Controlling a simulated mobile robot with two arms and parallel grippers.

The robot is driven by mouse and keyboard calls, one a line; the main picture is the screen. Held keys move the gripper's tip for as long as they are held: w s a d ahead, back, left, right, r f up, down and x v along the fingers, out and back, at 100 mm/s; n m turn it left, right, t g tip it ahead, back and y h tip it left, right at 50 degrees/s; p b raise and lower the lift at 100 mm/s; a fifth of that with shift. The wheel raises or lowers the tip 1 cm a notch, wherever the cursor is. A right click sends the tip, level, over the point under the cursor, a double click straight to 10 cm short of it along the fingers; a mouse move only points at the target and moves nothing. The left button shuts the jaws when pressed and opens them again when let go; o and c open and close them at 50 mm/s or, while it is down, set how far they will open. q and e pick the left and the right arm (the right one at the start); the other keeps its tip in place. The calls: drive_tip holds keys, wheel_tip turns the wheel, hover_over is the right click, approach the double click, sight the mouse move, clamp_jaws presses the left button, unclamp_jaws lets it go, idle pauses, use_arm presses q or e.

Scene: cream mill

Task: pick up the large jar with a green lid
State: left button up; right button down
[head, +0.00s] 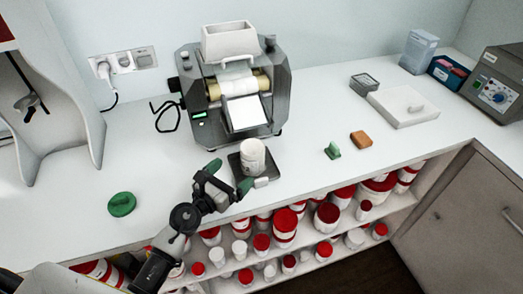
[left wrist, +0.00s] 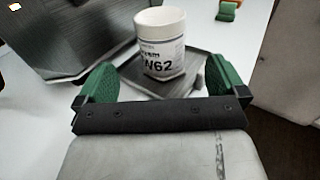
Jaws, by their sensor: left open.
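A white open-topped jar (head: 253,157) with a printed label stands upright on a small dark scale (head: 236,168) in front of the mill. In the left wrist view the jar (left wrist: 161,45) reads "W62" and carries no lid. A round green lid (head: 122,204) lies on the counter to the left, apart from the jar. My left gripper (head: 229,176) is open, with its green fingers just short of the jar on its near left side. In the left wrist view the jar stands beyond the gap between the fingertips, with nothing held. My right gripper is not in view.
The mill (head: 236,90) stands close behind the jar. A small green piece (head: 333,150) and an orange block (head: 361,139) lie to the right. Shelves below the counter edge hold several red-lidded jars (head: 285,223). The counter between lid and scale is clear.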

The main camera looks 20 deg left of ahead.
sight(245, 160)
use_arm(q)
drive_tip(key=shift+w+d+r, duration=0.2)
drive_tip(key=shift+w+d, duration=0.05)
drive_tip(key=shift+w, duration=0.25)
drive_tip(key=shift+w+d+r, duration=0.2)
drive_tip(key=shift+w, duration=0.25)
drive_tip(key=x, duration=0.5)
drive_tip(key=shift+w, duration=0.2)
drive_tip(key=shift+w+d, duration=0.2)
drive_tip(key=shift+w, duration=0.1)
drive_tip(key=shift+c, duration=1.4)
drive_tip(key=c, duration=0.7)
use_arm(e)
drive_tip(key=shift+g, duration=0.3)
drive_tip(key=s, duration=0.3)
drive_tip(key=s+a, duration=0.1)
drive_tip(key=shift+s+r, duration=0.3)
use_arm(q)
drive_tip(key=shift+p, duration=0.3)
